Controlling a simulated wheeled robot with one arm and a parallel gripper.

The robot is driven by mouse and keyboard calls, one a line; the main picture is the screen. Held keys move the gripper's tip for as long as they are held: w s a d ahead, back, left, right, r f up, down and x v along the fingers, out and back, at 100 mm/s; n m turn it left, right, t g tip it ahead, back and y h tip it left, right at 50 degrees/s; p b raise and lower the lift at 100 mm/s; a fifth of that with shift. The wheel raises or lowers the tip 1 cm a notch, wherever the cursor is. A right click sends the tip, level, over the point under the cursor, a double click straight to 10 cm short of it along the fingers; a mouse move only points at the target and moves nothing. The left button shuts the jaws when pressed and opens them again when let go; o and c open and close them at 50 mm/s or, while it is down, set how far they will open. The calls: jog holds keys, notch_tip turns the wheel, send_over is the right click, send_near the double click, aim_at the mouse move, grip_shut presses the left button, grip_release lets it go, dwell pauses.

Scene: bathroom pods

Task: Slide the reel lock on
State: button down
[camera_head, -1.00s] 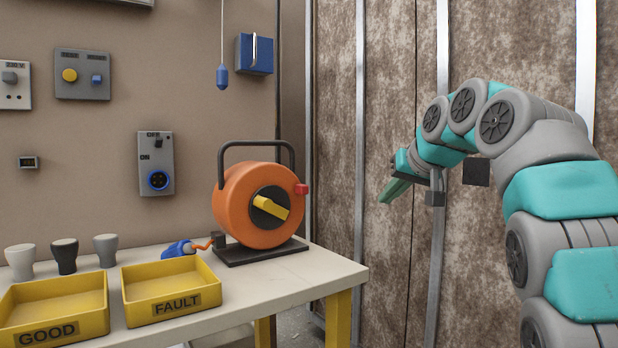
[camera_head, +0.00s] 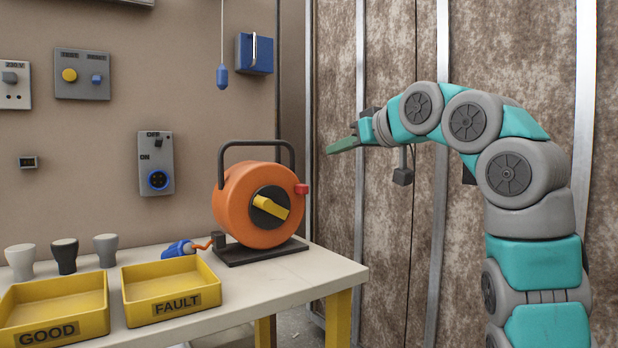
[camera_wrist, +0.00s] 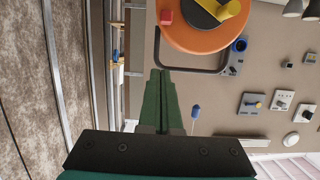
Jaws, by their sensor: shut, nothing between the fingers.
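The orange cable reel (camera_head: 250,205) stands upright on a dark base on the table, with a dark carrying handle over it. A yellow crank (camera_head: 270,207) lies across its dark hub. A small red block (camera_head: 301,189), which may be the reel lock, sits at the drum's right edge. In the wrist view the reel (camera_wrist: 195,38) is at the top, with the red block (camera_wrist: 166,17) on its left side. My gripper (camera_head: 332,148) is shut and empty, in the air to the right of the reel and higher than the red block. Its green fingers (camera_wrist: 160,75) point toward the reel handle.
A blue plug (camera_head: 180,248) on an orange cable lies left of the reel. Yellow trays marked GOOD (camera_head: 60,325) and FAULT (camera_head: 168,308) stand at the front. A blue pendant (camera_head: 222,77) hangs above the reel.

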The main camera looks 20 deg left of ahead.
jog(key=shift+s+a, duration=0.1)
jog(key=shift+s, duration=0.2)
jog(key=p, duration=0.2)
send_over(302, 189)
jog(key=d, duration=0.2)
notch_tip(302, 189, down, 3)
jog(key=shift+a+f+b, duration=0.15)
jog(key=shift+f+b, duration=0.35)
jog(key=shift+f, duration=0.9)
jog(key=shift+s+f, duration=0.15)
jog(key=shift+f, duration=0.1)
